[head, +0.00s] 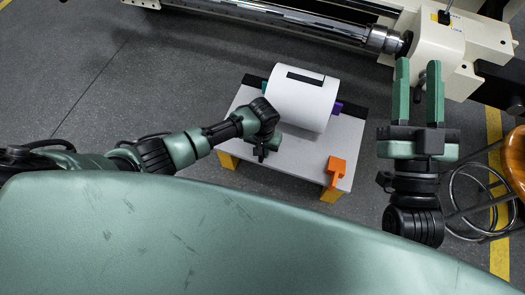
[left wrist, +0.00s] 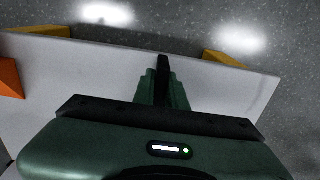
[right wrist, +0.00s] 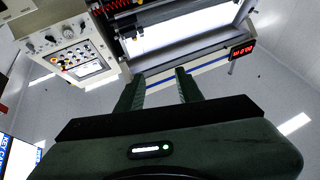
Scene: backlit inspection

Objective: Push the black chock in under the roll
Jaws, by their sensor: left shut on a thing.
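My left gripper (head: 262,153) is low over the table at the near-left side of the roll. In the left wrist view its fingers (left wrist: 163,88) are shut on the black chock (left wrist: 162,64), of which only a narrow dark part shows. The chock's contact with the table or roll cannot be made out. My right gripper (head: 418,78) is open and empty, right of the table; its spread fingers also show in the right wrist view (right wrist: 158,88).
An orange piece (head: 337,170) stands on the table's near-right part. A black strip (head: 352,109) runs along the table's far edge. A machine with a metal shaft (head: 330,25) stands behind. A wire-legged stool with an orange seat (head: 515,160) is at right. Floor left is clear.

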